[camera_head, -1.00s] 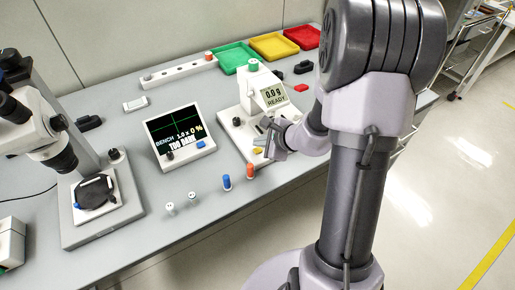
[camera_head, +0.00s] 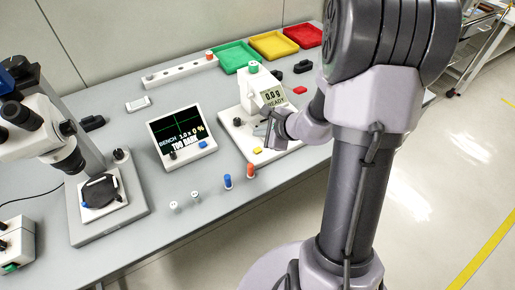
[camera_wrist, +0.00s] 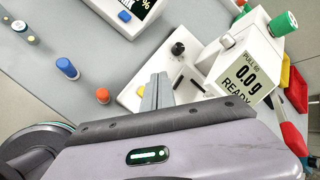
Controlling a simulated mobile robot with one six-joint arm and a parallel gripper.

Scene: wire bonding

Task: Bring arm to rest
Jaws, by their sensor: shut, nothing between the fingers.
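My gripper (camera_head: 268,133) is at the white pull tester (camera_head: 250,98), over its base plate and in front of the display that reads 0.0 g READY. In the wrist view my gripper's fingers (camera_wrist: 157,90) are together with nothing between them, above the tester's white base (camera_wrist: 135,92). The display (camera_wrist: 243,77) and green knob (camera_wrist: 284,23) stand to the right of the fingers. Whether the fingers touch the tester cannot be told.
A microscope (camera_head: 95,185) stands at the left. Blue (camera_head: 228,181) and orange (camera_head: 250,170) pegs stand near the front edge. Green (camera_head: 238,56), yellow (camera_head: 273,45) and red (camera_head: 303,35) trays lie at the back.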

